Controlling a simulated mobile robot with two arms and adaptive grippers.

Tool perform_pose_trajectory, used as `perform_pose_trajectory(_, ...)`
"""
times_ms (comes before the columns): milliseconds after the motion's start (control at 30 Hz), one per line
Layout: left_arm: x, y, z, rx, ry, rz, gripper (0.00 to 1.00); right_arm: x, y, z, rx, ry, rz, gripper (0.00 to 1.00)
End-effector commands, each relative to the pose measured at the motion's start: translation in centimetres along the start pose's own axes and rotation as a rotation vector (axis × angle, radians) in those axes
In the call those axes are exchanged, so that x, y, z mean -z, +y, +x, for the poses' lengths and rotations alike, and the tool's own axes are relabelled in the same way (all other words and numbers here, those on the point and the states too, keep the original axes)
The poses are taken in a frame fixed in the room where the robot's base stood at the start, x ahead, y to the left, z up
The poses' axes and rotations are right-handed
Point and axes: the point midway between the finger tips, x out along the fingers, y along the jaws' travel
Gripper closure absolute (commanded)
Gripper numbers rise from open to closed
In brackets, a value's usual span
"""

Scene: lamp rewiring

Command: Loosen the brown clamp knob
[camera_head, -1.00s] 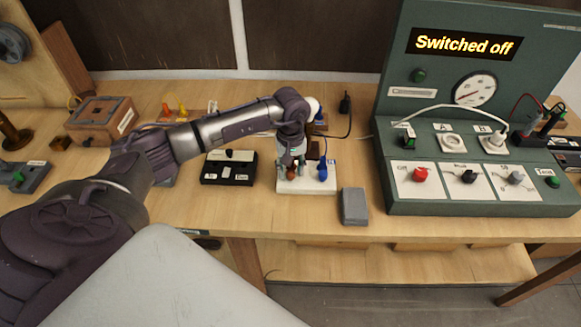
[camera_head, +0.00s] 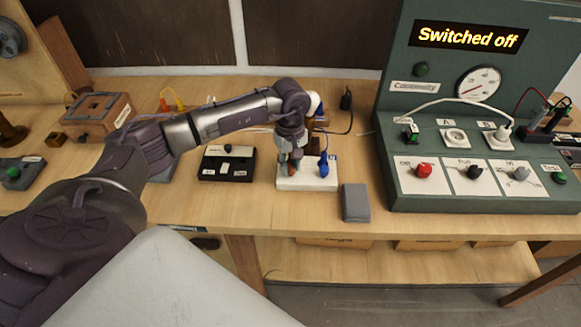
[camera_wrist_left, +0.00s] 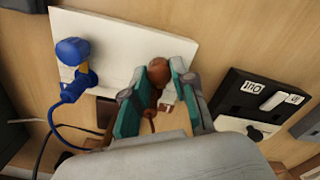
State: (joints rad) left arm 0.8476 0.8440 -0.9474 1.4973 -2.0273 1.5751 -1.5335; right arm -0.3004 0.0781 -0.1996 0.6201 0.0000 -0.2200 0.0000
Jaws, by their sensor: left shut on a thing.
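The brown clamp knob (camera_wrist_left: 158,72) stands on a white board (camera_wrist_left: 118,30) in the left wrist view, with a brown wire running from it towards me. My left gripper (camera_wrist_left: 160,88) is over the knob with its teal-padded fingers on either side, shut on it. In the head view, my left gripper (camera_head: 289,165) points down at the white board (camera_head: 312,183), and the fingers mostly hide the knob. A blue clamp knob (camera_head: 323,166) with a blue wire stands on the same board to the right. My right gripper is not in view.
A black switch box (camera_head: 228,164) lies left of the board and a grey block (camera_head: 355,203) lies to its right. The green test panel (camera_head: 470,120) reads "Switched off". Bare table top lies in front of the board.

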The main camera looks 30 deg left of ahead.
Motion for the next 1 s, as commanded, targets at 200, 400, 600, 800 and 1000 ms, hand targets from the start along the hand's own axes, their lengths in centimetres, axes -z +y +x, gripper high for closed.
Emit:
perform_pose_trajectory(200,0.1,0.0,0.2,-0.003,0.003,-0.207,1.00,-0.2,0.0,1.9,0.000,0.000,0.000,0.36)
perform_pose_trajectory(400,0.1,0.0,0.2,-0.004,0.002,-0.397,1.00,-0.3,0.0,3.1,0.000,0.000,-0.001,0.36)
perform_pose_trajectory(600,0.1,0.0,0.1,-0.004,0.001,-0.588,1.00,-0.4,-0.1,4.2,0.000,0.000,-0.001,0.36)
perform_pose_trajectory(800,0.1,-0.1,0.1,-0.005,0.002,-0.777,1.00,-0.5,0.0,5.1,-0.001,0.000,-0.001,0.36)
perform_pose_trajectory(1000,0.0,-0.1,0.0,-0.005,0.001,-0.967,1.00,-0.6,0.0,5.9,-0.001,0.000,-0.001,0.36)
